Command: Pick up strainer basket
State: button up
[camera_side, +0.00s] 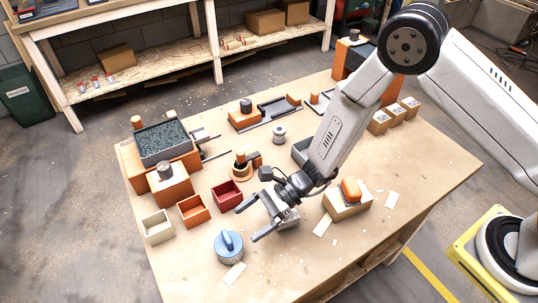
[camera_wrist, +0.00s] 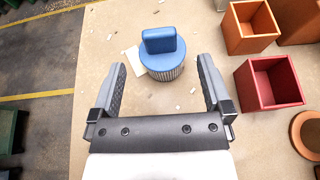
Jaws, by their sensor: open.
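The strainer basket looks to be the round blue-topped piece (camera_side: 229,247) with an upright blue grip and a ribbed grey side. It stands upright near the front edge of the table in the side view. In the wrist view the strainer basket (camera_wrist: 166,56) lies ahead of the fingers, between their lines. My gripper (camera_side: 248,226) is open and empty, above the table to the right of the basket in the side view. Its two fingers (camera_wrist: 162,80) are spread wide in the wrist view, with nothing between them, and seem short of the basket.
A red bin (camera_side: 227,195), an orange bin (camera_side: 193,210) and a cream bin (camera_side: 157,227) stand behind and left of the basket. A cardboard box (camera_side: 345,205) with an orange piece stands right of my gripper. Paper scraps lie near the basket.

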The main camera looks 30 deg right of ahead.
aim_at(227, 238)
jog(key=shift+x, duration=0.85)
jog(key=shift+x, duration=2.55)
jog(key=shift+f, duration=0.15)
grip_shut()
